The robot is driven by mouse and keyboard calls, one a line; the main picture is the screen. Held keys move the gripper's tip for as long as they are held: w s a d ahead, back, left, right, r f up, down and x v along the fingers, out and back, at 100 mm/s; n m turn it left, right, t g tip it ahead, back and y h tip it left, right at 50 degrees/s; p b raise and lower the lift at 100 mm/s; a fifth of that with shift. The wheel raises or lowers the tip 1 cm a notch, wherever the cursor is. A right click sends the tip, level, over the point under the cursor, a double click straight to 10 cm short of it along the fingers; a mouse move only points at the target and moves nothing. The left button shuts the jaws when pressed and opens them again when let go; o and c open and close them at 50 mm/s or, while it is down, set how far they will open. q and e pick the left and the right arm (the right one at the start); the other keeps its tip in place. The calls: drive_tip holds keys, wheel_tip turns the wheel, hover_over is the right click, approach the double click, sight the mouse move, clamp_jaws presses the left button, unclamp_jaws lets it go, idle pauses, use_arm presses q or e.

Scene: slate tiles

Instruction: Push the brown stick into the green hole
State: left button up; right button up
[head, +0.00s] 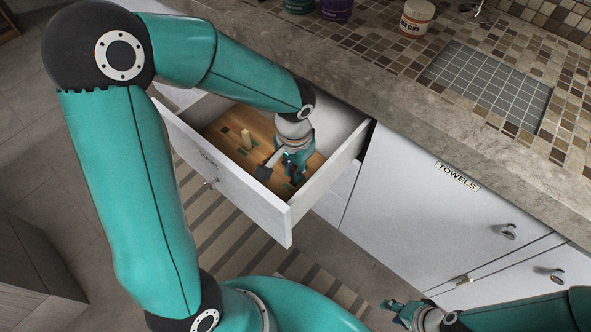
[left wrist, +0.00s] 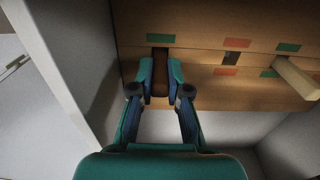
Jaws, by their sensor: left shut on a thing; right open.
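The brown stick (left wrist: 160,86) shows between the fingertips of my left gripper (left wrist: 160,68), which is shut on it. My left gripper (head: 294,172) is down inside the open drawer, over a wooden board (left wrist: 200,22). Just beyond the fingertips is a dark slot (left wrist: 160,54) below a green mark (left wrist: 161,38). The stick lines up with this slot in the left wrist view. I cannot tell how deep it sits, as the fingers hide its sides. My right gripper (head: 393,306) is open and empty, low beside the cabinets.
A pale stick (left wrist: 297,78) stands up from the board, right of my left gripper. Another dark hole (left wrist: 237,57) lies between red marks. The drawer's front wall (head: 222,175) and right wall (head: 330,170) enclose the board. A tiled counter (head: 380,75) is above.

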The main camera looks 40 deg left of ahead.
use_arm(q)
drive_tip(key=shift+f, duration=0.1)
drive_tip(key=o, duration=0.8)
drive_tip(key=shift+c, duration=0.2)
drive_tip(key=shift+r, duration=0.35)
wheel_tip(320, 180, up, 12)
drive_tip(key=p, duration=0.2)
drive_tip(key=shift+f+p, duration=0.15)
drive_tip(key=shift+p, duration=0.15)
